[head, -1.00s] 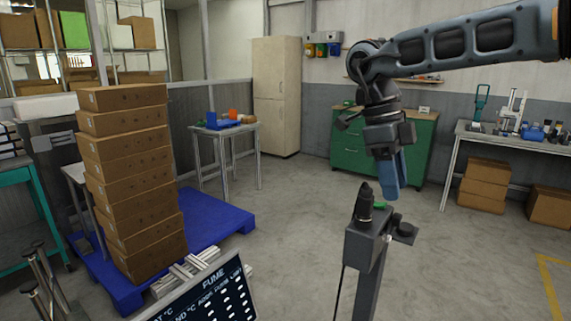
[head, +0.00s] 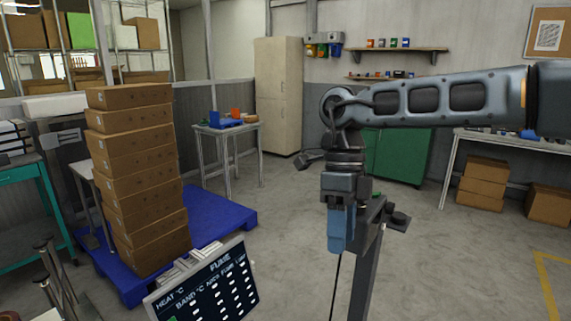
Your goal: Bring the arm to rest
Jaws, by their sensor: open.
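My gripper (head: 341,232) hangs at the end of my arm in the middle right of the head view, with its blue fingers pointing down. It looks empty. The gap between the fingers is hard to see from this side. It is in front of a dark post (head: 368,262) in the picture, and its body hides part of the post's top. I cannot tell whether they touch.
A tall stack of cardboard boxes (head: 135,180) stands on a blue pallet (head: 232,214) at left. A dark sign board (head: 205,285) is at the bottom. A small table (head: 228,128), a green cabinet (head: 400,158) and a workbench (head: 470,140) stand farther back. Floor at right is clear.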

